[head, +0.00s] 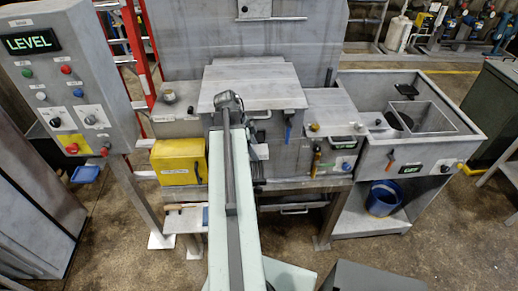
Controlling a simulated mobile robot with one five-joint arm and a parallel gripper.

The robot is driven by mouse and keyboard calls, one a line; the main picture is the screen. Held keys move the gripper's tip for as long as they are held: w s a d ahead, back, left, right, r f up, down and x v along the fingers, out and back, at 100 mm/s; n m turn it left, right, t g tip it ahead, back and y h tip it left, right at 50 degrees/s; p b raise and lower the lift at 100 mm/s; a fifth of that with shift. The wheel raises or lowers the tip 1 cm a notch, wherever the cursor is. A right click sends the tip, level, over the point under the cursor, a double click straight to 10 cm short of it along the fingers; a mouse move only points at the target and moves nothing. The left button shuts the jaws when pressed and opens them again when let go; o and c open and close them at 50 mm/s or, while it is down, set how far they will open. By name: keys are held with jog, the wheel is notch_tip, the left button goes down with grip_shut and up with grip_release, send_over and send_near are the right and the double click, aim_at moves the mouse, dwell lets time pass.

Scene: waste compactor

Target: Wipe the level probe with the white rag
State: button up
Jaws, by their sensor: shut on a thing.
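My arm rises from the bottom centre to the front of the compactor, and its far end overlaps the grey top there. My gripper cannot be made out; the arm seems to cover it. No white rag can be picked out in the head view. I cannot tell which fitting is the level probe. The lit LEVEL display (30,43) is on the control panel (70,85) at the left. The grey compactor top (250,80) stands behind my arm's end, partly covered by it.
A yellow box (178,161) sits left of my arm. At right is a grey basin (445,140), with a blue bucket (383,198) on the shelf below. A red ladder (148,50) stands behind the control panel. Bare floor (120,225) shows at the lower left.

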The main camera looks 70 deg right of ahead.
jog(key=w, duration=0.1)
jog(key=w+a, duration=0.1)
jog(key=w, duration=0.1)
jog(key=w+a, duration=0.1)
jog(key=w, duration=0.1)
jog(key=shift+f, duration=0.2)
dwell(0.3)
notch_tip(320, 180, up, 6)
jog(key=p, duration=0.5)
jog(key=shift+p, duration=0.35)
notch_tip(320, 180, up, 3)
jog(key=p, duration=0.3)
